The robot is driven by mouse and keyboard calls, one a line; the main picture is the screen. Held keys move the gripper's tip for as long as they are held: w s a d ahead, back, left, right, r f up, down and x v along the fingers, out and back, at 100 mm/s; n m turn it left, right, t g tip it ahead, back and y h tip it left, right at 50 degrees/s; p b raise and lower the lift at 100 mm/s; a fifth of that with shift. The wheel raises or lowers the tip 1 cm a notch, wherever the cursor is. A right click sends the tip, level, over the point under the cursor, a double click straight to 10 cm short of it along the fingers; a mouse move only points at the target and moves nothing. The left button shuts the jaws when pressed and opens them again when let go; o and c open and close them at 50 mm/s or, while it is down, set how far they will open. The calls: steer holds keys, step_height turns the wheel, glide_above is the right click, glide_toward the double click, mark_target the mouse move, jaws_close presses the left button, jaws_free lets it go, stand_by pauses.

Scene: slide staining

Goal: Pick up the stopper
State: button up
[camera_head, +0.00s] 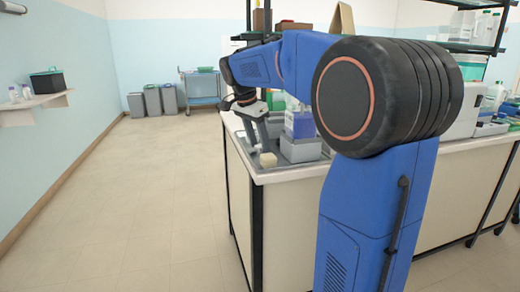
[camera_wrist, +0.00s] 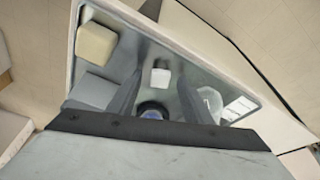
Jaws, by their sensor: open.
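My gripper (camera_wrist: 158,88) points down over a grey tray (camera_wrist: 225,68), its two grey fingers apart. Between and just beyond the fingers is a small white square-topped piece (camera_wrist: 161,74), which may be the stopper; I cannot tell for certain. Nearer my gripper's body, a dark round thing with a blue centre (camera_wrist: 151,112) shows between the fingers, partly hidden. Nothing is visibly held. In the head view my gripper (camera_head: 262,140) is over the near left corner of the bench, and my arm hides much behind it.
A cream block (camera_wrist: 96,43) and a grey block (camera_wrist: 93,90) are on the left in the tray. A clear round vessel (camera_wrist: 209,101) and a white label-like piece (camera_wrist: 239,107) are on the right. In the head view, the floor (camera_head: 140,200) left of the bench is clear.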

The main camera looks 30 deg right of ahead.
steer(key=shift+c, duration=0.6)
jaws_close()
steer(key=shift+r, duration=0.15)
